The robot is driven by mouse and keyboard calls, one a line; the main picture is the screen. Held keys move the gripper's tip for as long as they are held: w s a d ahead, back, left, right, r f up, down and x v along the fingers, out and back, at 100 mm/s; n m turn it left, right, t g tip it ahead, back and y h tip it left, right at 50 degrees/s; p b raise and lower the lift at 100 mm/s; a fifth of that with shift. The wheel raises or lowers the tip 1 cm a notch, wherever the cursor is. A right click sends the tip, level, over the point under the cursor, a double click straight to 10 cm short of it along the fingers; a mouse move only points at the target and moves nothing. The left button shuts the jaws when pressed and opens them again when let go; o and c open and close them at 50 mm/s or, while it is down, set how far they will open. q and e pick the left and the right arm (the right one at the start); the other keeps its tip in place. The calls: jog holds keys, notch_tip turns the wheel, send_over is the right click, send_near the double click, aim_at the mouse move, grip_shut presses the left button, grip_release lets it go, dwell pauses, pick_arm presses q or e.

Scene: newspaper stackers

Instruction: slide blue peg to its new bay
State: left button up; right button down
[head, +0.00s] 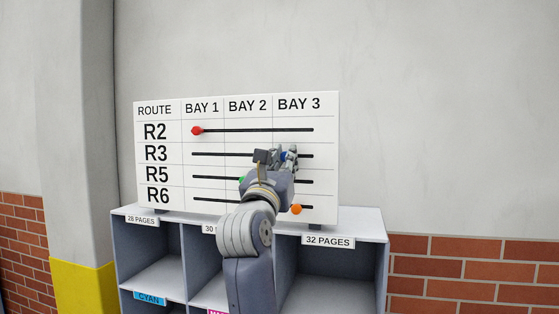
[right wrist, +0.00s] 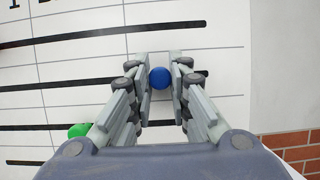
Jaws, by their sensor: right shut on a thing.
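The blue peg (right wrist: 160,77) sits on the R3 slot of the white route board (head: 160,104). It stands in the bay 3 column, short of the slot's right end. My right gripper (head: 287,157) is shut on the blue peg, with a finger on each side of it in the right wrist view. In the head view the fingers hide most of the peg, and my arm covers part of the R3, R5 and R6 slots. My left gripper is not in view.
The red peg (head: 197,130) is at R2 in bay 1. The green peg (right wrist: 79,130) is on R5, partly hidden in the head view. The orange peg (head: 296,209) is on R6 in bay 3. A grey cubby shelf (head: 360,228) stands below the board.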

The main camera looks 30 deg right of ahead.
jog(key=shift+s+d, duration=0.7)
jog(key=shift+s, duration=0.15)
jog(key=shift+s+d, duration=0.1)
jog(key=c, duration=1.9)
grip_release()
jog(key=o, duration=0.4)
jog(key=shift+s, duration=0.2)
jog(key=shift+s+f, duration=0.1)
jog(key=shift+f, duration=0.05)
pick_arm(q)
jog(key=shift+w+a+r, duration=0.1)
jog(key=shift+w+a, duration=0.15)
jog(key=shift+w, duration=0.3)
pick_arm(e)
jog(key=v, duration=1.1)
jog(key=shift+s+a, duration=0.3)
